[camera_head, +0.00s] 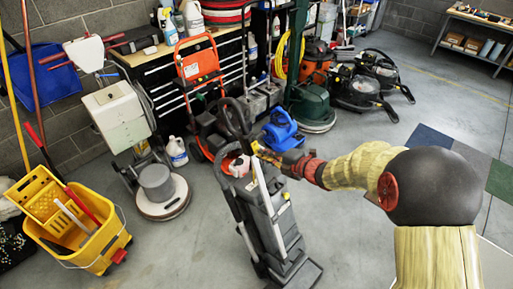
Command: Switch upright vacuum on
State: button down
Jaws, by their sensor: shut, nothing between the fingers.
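The upright vacuum (275,222) is a grey and black machine with a looped black handle at its top. It stands on the concrete floor in the middle of the head view, with its foot at the lower edge. My gripper (256,148) reaches in from the right and is at the vacuum's upper part, just below the handle loop. It is shut and holds nothing. I cannot tell whether its fingertips touch the vacuum. The power switch cannot be made out.
A yellow mop bucket (98,246) stands at the lower left, with a floor polisher (162,192) near it. A red-framed machine (207,125) and a blue blower (281,131) are behind the vacuum. Green and dark pads (430,139) lie at the right. Open floor lies between.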

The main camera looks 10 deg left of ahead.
jog(key=shift+w+a+f, duration=0.2)
jog(key=shift+w+a, duration=0.1)
jog(key=shift+a, duration=0.15)
dwell(0.4)
jog(key=p+v, duration=0.3)
jog(key=v, duration=0.3)
dwell(0.5)
